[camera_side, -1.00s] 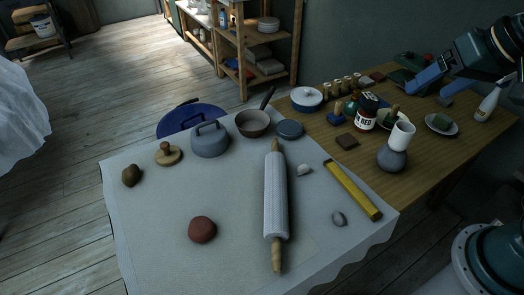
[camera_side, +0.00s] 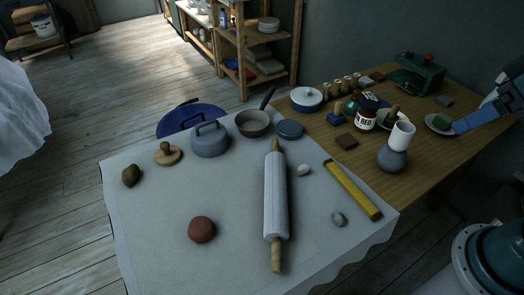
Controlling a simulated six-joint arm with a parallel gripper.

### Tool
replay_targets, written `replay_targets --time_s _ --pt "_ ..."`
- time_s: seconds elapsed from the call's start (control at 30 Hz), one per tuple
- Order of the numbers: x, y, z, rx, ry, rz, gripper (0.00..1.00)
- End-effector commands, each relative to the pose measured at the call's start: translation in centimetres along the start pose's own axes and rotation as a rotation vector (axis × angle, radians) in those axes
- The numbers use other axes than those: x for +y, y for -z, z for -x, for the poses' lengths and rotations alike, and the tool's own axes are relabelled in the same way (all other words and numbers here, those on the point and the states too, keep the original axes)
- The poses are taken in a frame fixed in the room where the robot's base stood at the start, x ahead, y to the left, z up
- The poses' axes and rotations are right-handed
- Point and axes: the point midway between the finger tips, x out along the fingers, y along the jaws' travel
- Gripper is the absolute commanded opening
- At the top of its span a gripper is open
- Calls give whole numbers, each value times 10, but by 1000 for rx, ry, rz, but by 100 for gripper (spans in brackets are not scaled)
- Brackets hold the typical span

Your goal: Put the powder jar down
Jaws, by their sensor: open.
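The powder jar (camera_side: 367,112), dark brown with a black lid and a white label reading RED, stands upright on the wooden table among small items. Nothing holds it. My gripper (camera_side: 462,126) is at the right edge, well to the right of the jar.
The pale cloth holds a rolling pin (camera_side: 276,195) and a yellow bar (camera_side: 353,189).

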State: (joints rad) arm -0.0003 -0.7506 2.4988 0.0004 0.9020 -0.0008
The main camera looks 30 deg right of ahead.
Motion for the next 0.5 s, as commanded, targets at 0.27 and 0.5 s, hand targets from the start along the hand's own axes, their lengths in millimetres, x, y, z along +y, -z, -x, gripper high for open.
replay_targets --time_s 0.27,0.5 --pt "0 11 20 4 0 -1 80" --pt "0 27 45 3 0 1 80"
